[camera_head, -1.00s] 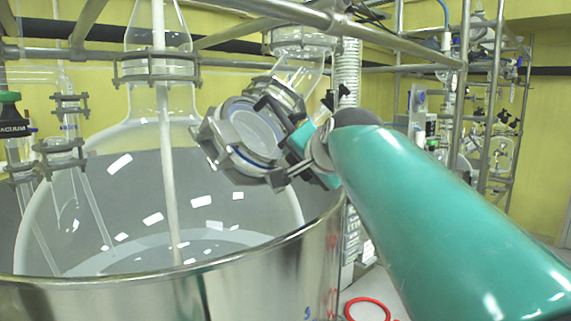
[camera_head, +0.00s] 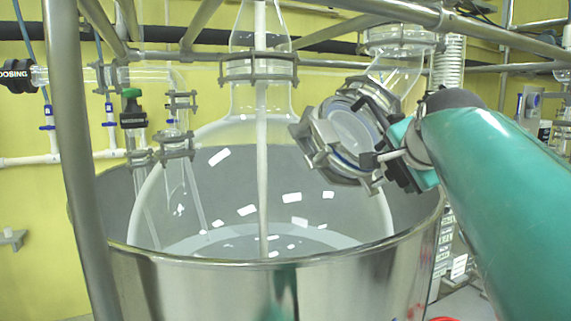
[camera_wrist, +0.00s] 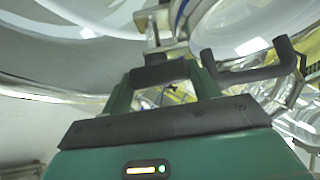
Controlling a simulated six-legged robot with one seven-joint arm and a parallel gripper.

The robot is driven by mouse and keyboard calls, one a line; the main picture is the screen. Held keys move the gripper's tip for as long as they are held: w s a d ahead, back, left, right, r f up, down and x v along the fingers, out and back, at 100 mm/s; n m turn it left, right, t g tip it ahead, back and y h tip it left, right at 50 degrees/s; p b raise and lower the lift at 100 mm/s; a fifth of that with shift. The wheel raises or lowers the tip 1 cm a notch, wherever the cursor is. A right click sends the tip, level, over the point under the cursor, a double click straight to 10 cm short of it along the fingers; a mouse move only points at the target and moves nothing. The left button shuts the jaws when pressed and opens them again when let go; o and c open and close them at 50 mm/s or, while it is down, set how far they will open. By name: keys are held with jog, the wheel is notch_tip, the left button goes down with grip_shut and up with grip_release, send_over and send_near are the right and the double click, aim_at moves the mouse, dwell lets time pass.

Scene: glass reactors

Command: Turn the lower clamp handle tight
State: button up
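A grey many-sided clamp (camera_head: 313,143) rings the tilted glass port on the vessel, with a round flange face inside it. A thin metal rod (camera_head: 381,156) runs from its lower right side to my gripper (camera_head: 398,168). In the wrist view, a dark bar with a bent-up end (camera_wrist: 250,75) lies at the right of my gripper (camera_wrist: 165,80), close to the fingers; I cannot tell whether it is the handle. A gap shows between the teal finger bases, but the fingertips' grip is unclear. The handle is partly hidden by my gripper.
The large glass vessel (camera_head: 215,150) stands in a steel tub (camera_head: 210,285). A steel pole (camera_head: 75,160) rises at the left. Metal rails (camera_head: 470,25) cross above my arm. Glass tubes and fittings hang left of the vessel neck. Yellow wall shows at the far left.

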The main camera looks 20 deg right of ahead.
jog(key=o, duration=0.4)
jog(key=shift+s, duration=0.1)
jog(key=v, duration=1.3)
jog(key=shift+s+a+r, duration=0.15)
jog(key=shift+s+a, duration=0.05)
jog(key=shift+s, duration=0.05)
jog(key=shift+s, duration=0.1)
